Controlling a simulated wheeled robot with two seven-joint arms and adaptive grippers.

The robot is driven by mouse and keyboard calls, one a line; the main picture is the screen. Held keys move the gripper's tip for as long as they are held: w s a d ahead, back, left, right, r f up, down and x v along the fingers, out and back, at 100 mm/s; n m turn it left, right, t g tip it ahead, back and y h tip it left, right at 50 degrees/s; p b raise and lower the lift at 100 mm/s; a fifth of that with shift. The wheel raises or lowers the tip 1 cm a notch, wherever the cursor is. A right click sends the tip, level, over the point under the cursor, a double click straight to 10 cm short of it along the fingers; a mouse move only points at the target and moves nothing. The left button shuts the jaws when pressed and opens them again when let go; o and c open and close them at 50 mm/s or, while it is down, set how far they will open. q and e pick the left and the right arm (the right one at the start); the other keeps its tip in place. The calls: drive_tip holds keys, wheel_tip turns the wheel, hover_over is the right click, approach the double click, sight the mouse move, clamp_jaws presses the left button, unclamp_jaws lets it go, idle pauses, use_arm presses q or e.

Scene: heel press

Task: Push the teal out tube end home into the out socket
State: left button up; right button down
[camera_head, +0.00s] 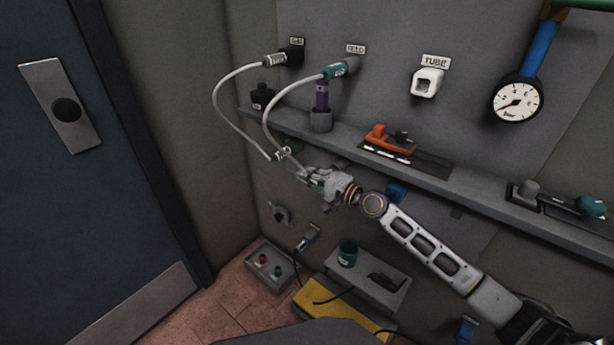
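A teal tube end (337,69) is at the wall under the right one of two small labels. It meets the grey socket (351,64) there; I cannot tell how deep it sits. A pale tube (266,120) loops from it down towards my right gripper (303,175). My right gripper is below the shelf, well below the teal end and apart from it. Its fingers point up and left, close to the lower tube run; I cannot tell whether they are open or shut. My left gripper is not in view.
A second tube (217,92) runs from a black socket (292,53) to a fitting (281,155). A shelf (455,182) crosses the wall, with a purple-topped cylinder (321,98), a dark bottle (262,96) and an orange tool (388,139). A white TUBE fitting (427,82) and gauge (517,102) are right.

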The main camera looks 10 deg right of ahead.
drive_tip(key=shift+w+d, duration=0.1)
drive_tip(key=shift+d, duration=0.1)
drive_tip(key=c, duration=1.5)
unclamp_jaws()
drive_tip(key=shift+c, duration=0.2)
drive_tip(key=v, duration=1.2)
drive_tip(key=shift+r, duration=0.1)
drive_tip(key=shift+a, duration=0.1)
